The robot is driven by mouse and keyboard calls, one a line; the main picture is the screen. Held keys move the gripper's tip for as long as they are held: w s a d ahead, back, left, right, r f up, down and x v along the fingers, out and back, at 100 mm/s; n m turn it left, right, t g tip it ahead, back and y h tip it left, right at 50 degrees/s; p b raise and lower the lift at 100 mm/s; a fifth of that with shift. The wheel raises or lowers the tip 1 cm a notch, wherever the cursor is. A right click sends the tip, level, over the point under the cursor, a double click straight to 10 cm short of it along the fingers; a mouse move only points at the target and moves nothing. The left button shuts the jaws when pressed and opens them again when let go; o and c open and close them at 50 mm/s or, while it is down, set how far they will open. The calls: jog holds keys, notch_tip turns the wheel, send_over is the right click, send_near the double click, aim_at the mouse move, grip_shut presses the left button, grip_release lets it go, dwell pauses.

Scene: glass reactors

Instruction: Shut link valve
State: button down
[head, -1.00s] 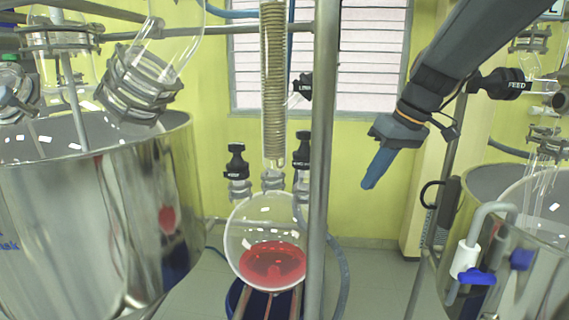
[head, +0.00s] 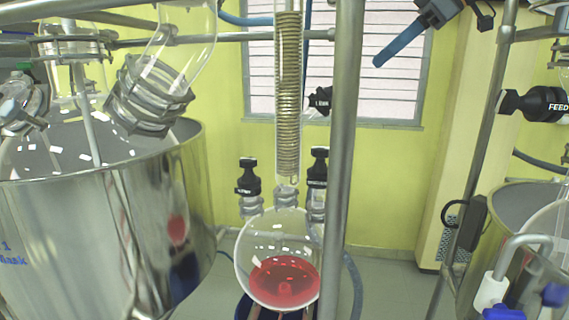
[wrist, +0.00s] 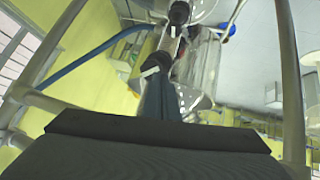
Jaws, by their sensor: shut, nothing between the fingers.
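The link valve (head: 320,101) has a black knob with a white label and sits behind the vertical steel post, beside the coiled glass condenser, in the head view. My gripper (head: 380,62) is at the upper right of the head view, in front of the window. Its blue fingers are together and empty, pointing down and left. It is apart from the link valve, above and to its right. In the wrist view the blue fingers (wrist: 154,80) point away toward blurred glassware and a dark knob. I cannot tell which valve that knob belongs to.
A vertical steel post (head: 344,170) stands just right of the link valve. A round flask (head: 278,262) with red liquid hangs below, with two black-capped valves above it. A steel vessel (head: 100,220) fills the left. The FEED valve (head: 535,104) is at right.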

jog(key=a+f+b, duration=0.4)
jog(key=f, duration=0.1)
jog(key=shift+w+a, duration=0.35)
jog(key=shift+w, duration=0.1)
jog(key=shift+w+a+r+b, duration=0.1)
jog(key=shift+a+r+b, duration=0.45)
jog(key=shift+a+r, duration=0.15)
dwell(0.8)
jog(key=shift+a+r, duration=0.2)
jog(key=shift+r, duration=0.05)
jog(key=shift+w+a+r, duration=0.2)
jog(key=shift+r, duration=0.05)
dwell(0.4)
jog(key=shift+s+b, duration=0.15)
jog(key=shift+b, duration=0.15)
